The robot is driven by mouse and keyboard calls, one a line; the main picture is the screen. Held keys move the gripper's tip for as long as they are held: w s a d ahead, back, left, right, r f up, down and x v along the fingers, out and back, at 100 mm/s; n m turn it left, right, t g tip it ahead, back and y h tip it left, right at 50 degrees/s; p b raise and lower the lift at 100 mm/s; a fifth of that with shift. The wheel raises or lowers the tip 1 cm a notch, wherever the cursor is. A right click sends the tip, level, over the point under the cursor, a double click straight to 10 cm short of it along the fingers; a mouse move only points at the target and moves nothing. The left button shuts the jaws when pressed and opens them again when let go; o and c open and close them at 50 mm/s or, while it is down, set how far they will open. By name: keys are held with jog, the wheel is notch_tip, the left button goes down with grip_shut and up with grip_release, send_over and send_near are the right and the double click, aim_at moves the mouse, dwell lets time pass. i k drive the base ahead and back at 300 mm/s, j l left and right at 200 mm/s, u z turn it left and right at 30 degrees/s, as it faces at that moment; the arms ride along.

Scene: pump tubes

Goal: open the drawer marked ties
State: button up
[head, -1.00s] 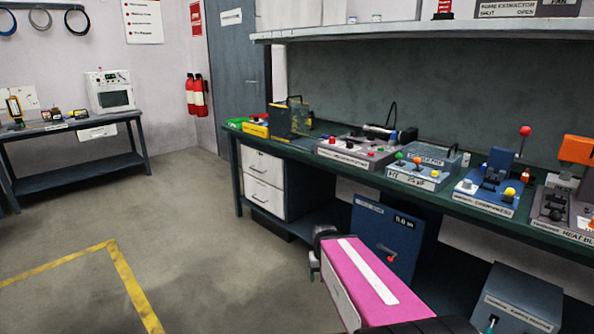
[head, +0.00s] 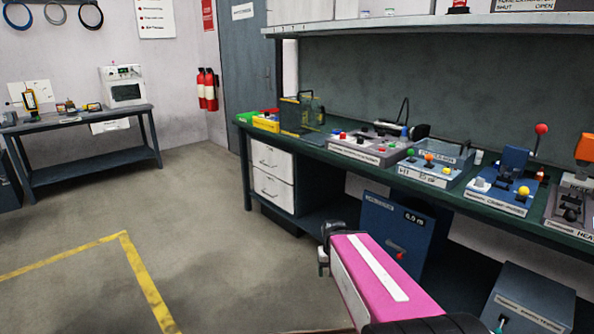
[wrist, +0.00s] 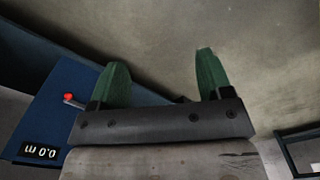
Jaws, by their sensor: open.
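A white cabinet with two drawers stands under the left end of the long bench. Its upper drawer (head: 272,161) and lower drawer (head: 272,189) both look shut, each with a dark handle. A white drawer front or panel (head: 110,126) also hangs under the far table. I cannot read a ties marking on any of them. My gripper (head: 325,255) is at the end of my pink arm, low in front of the bench and well apart from the cabinet. In the wrist view its green fingers (wrist: 162,75) are spread and empty over the floor.
A blue unit (head: 395,235) with a red-knobbed lever and a grey box (head: 530,300) sit under the long bench (head: 465,203), right of the gripper. Devices crowd the benchtop. The floor (head: 215,220) left of the cabinet is clear, with yellow lines.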

aim_at(278, 163)
jog(key=i+j+u, duration=0.25)
jog(key=i, duration=0.95)
jog(key=i+u, duration=0.25)
jog(key=i, duration=1)
